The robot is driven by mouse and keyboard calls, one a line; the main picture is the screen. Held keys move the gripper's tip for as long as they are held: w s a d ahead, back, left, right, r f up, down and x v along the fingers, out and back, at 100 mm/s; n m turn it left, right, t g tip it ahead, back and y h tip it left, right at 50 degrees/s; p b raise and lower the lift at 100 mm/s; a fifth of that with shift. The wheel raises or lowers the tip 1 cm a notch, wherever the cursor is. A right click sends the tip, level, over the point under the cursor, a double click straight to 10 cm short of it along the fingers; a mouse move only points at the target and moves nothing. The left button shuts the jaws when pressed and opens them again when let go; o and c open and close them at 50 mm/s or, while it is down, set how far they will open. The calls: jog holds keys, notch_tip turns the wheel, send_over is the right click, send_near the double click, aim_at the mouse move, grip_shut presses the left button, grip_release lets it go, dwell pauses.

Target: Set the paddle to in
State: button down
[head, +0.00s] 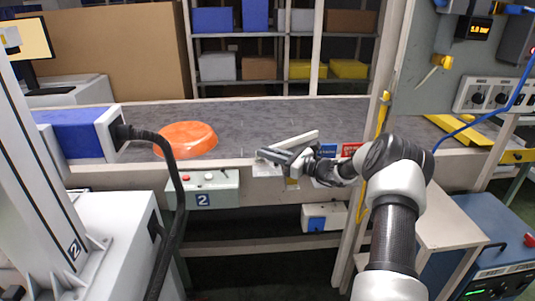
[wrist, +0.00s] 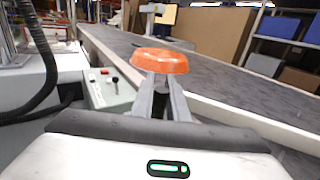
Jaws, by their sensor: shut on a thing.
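The paddle (head: 292,141) is a pale bar at the belt's front edge, slanting up to the right in the head view. My gripper (head: 270,157) is at its left end, over the front rail. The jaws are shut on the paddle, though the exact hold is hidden. In the wrist view my gripper's fingers (wrist: 161,82) come together just below the orange pan (wrist: 160,62), which stands beyond them. In the head view the pan (head: 186,138) lies on the belt to the left, apart from my gripper. A blue label (head: 328,150) and a red label (head: 352,150) are on the rail.
The grey conveyor belt (head: 255,120) runs across behind the rail. A control box (head: 205,190) marked 2 hangs below it at left. A blue-sided machine (head: 78,137) and a black cable (head: 180,200) stand left. A post (head: 370,140) rises at right. The belt's middle is clear.

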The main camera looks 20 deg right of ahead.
jog(key=shift+s+d+f, duration=0.1)
jog(key=shift+f, duration=0.15)
jog(key=c, duration=1.7)
grip_release()
jog(key=shift+r, duration=0.1)
jog(key=shift+r, duration=0.1)
jog(key=p+v, duration=0.2)
jog(key=v, duration=1.5)
jog(key=shift+s+d+p, duration=0.15)
jog(key=shift+d+p, duration=0.05)
jog(key=shift+p, duration=0.1)
